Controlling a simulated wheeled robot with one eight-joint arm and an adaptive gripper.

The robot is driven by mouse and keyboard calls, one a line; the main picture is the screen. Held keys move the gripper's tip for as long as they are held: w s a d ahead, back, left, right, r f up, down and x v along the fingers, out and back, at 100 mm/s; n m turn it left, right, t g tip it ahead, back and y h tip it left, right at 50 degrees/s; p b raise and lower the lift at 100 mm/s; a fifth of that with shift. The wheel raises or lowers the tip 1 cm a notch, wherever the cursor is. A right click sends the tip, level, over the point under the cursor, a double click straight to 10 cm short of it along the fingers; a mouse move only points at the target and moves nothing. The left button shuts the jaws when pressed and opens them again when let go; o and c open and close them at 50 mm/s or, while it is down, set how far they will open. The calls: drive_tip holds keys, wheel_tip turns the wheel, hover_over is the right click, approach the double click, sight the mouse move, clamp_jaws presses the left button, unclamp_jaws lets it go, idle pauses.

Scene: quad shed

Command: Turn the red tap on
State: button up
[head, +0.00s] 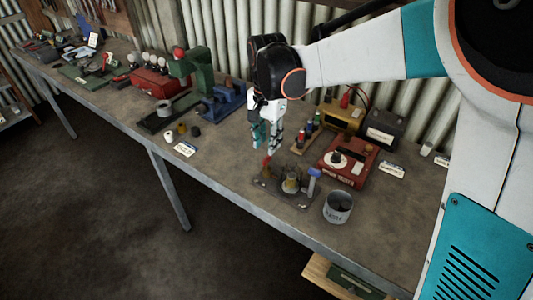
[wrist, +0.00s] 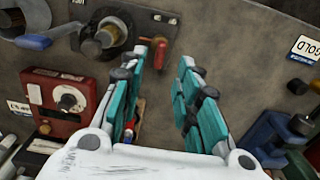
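A tap assembly sits on a dark base plate (head: 272,187) near the front edge of the bench, with a round brass-coloured middle part (head: 290,184). The red tap (head: 267,163) is a small red handle on its left side; the blue tap (head: 313,174) is on its right. In the wrist view the red tap (wrist: 159,50) looks dark red and lies near the tip of the left finger; the blue handle (wrist: 33,41) is far left. My gripper (head: 265,147) points down just above the red tap. Contact cannot be told.
A grey tin (head: 338,207) stands right of the base plate. A red box with a dial (head: 347,162) and a rack of small coloured items (head: 306,138) stand behind. A blue vise-like tool (head: 222,101) is farther left. Bare bench lies left of the taps.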

sight(267, 157)
wheel_tip(267, 157, down, 6)
drive_tip(key=shift+r+b, duration=0.1)
drive_tip(key=shift+b, duration=0.7)
clamp_jaws()
